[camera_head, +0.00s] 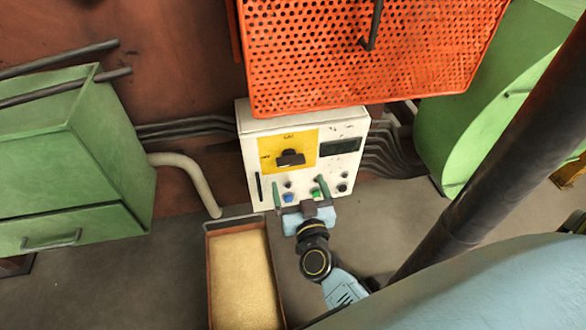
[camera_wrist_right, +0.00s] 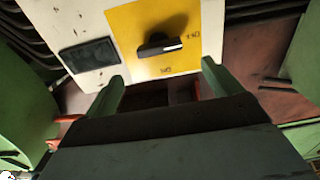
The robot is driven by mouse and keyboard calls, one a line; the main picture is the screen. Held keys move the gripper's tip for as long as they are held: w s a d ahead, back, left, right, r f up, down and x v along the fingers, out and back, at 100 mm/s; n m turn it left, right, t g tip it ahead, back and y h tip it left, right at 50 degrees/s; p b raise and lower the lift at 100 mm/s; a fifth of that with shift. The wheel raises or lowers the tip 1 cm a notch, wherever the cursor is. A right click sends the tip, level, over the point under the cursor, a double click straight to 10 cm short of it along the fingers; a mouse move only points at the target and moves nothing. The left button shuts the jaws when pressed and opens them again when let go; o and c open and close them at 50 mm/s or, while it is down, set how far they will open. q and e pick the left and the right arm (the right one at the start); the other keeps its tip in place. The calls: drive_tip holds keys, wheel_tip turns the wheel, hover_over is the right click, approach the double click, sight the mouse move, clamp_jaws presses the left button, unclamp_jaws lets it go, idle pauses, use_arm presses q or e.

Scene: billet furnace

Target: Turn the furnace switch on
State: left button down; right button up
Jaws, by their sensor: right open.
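The furnace switch (camera_head: 290,158) is a black rotary knob on a yellow plate (camera_head: 271,144) on the white control box. Its handle lies roughly level in the head view; the small labels are hard to read. The knob also shows in the wrist view (camera_wrist_right: 160,46), with its handle roughly sideways. My right gripper (camera_head: 300,189) is in front of the lower part of the box, below the knob in the head view. Its green fingers are apart, with nothing between them, and the knob lies beyond the fingertips in the wrist view (camera_wrist_right: 164,80). My left gripper is not in view.
The white box (camera_head: 246,131) also has a dark display (camera_head: 341,146) and small buttons, including a blue one (camera_head: 288,197). An orange perforated panel (camera_head: 320,60) hangs above. A tray of yellowish grains (camera_head: 210,270) stands below left. Green cabinets (camera_head: 60,150) flank it.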

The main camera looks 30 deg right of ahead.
sight(292, 163)
drive_tip(key=b+x, duration=0.1)
drive_tip(key=x, duration=0.6)
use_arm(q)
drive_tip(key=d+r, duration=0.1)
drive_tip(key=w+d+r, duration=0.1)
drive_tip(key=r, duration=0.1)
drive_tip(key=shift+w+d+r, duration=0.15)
use_arm(e)
drive_tip(key=c, duration=1)
